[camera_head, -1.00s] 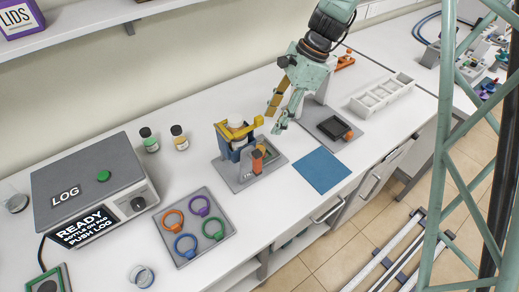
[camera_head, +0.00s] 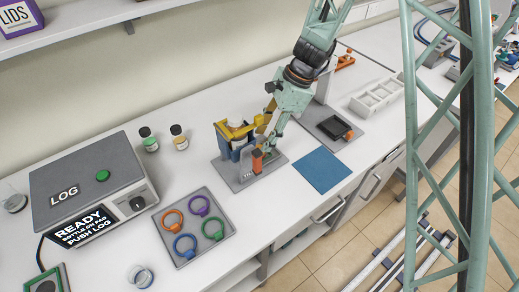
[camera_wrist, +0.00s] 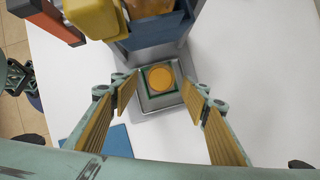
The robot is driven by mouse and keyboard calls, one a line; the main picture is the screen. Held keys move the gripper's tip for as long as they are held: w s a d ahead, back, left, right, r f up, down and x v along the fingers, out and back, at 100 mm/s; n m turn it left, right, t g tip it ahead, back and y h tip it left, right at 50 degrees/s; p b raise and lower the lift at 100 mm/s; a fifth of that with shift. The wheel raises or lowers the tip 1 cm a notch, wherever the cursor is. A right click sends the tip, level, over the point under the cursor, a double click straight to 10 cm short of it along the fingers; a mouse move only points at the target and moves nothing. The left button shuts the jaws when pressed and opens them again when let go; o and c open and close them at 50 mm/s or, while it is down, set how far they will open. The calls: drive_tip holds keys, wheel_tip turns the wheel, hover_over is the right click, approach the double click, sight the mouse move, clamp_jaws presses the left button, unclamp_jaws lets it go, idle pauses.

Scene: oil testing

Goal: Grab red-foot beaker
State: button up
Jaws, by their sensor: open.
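I cannot make out a beaker with a red foot in either view. My gripper (camera_head: 268,138) is open and empty beside the blue and yellow device (camera_head: 240,138) in the head view. In the wrist view my gripper (camera_wrist: 160,103) spreads its two ribbed yellow pads to either side of a round orange disc (camera_wrist: 160,77). The disc sits in a green-edged square on a grey base, apart from both pads. A clear glass vessel (camera_head: 140,276) with a bluish bottom stands at the front left. Another clear vessel (camera_head: 13,197) with a dark bottom stands at the left edge.
A grey tray (camera_head: 222,240) holds several coloured rings. A grey LOG box (camera_head: 85,170) stands at left, with two small bottles, green (camera_head: 150,143) and yellow (camera_head: 180,142), behind. A blue mat (camera_head: 321,171) lies flat right of the device. A white divided rack (camera_head: 378,97) stands further back.

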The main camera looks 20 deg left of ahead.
drive_tip(key=shift+f, duration=0.1)
idle(0.3)
drive_tip(key=shift+x, duration=2.55)
drive_tip(key=shift+w, duration=0.1)
drive_tip(key=shift+c, duration=0.5)
drive_tip(key=c, duration=0.9)
